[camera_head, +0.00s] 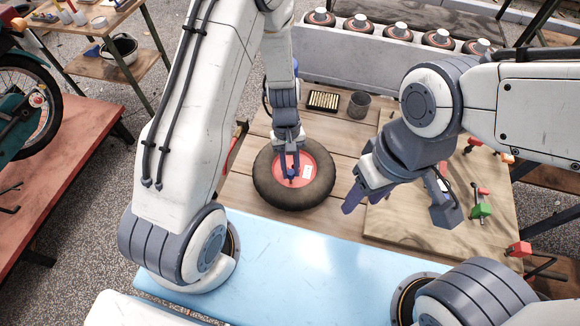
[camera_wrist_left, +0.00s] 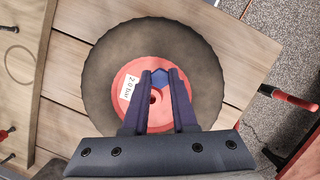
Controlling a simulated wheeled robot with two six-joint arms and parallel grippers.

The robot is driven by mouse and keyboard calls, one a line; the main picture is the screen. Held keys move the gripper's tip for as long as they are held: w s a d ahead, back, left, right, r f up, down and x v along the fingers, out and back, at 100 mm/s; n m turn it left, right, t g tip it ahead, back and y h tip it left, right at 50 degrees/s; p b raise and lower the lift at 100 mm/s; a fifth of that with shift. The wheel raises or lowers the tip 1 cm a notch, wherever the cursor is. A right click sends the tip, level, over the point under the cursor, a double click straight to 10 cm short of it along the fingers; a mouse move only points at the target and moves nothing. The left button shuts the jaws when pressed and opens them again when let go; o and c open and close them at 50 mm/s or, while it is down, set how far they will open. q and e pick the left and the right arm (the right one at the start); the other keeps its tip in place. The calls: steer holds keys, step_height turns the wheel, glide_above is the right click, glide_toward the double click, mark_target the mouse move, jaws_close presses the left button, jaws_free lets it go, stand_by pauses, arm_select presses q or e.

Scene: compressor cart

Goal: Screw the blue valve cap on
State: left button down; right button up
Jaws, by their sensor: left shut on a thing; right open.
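A black tyre (camera_head: 262,188) on a red rim (camera_head: 318,171) lies flat on the wooden tabletop. It fills the middle of the left wrist view (camera_wrist_left: 105,75), with a white "2.0 bar" label on the rim. My left gripper (camera_head: 291,177) points down over the rim, shut on the small blue valve cap (camera_wrist_left: 159,80), which shows between its fingertips. A dark round spot (camera_wrist_left: 155,97) shows on the rim between the fingers. Whether the cap touches the valve stem is hidden. My right gripper (camera_head: 357,193) is open and empty, to the right of the tyre.
A slotted tray (camera_head: 323,100) and a grey cup (camera_head: 359,104) stand behind the tyre. A wooden board (camera_head: 400,228) with red and green clamp-like parts (camera_head: 480,208) lies at the right. A pale blue surface (camera_head: 300,262) is in front.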

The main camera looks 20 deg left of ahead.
arm_select(q)
steer(key=shift+d+r+m+y+p, duration=0.15)
steer(key=shift+m+y+p, duration=0.2)
steer(key=shift+m, duration=1.15)
steer(key=shift+m, duration=0.4)
steer(key=shift+m+y+p, duration=0.4)
steer(key=shift+m+y, duration=0.15)
steer(key=shift+m, duration=0.65)
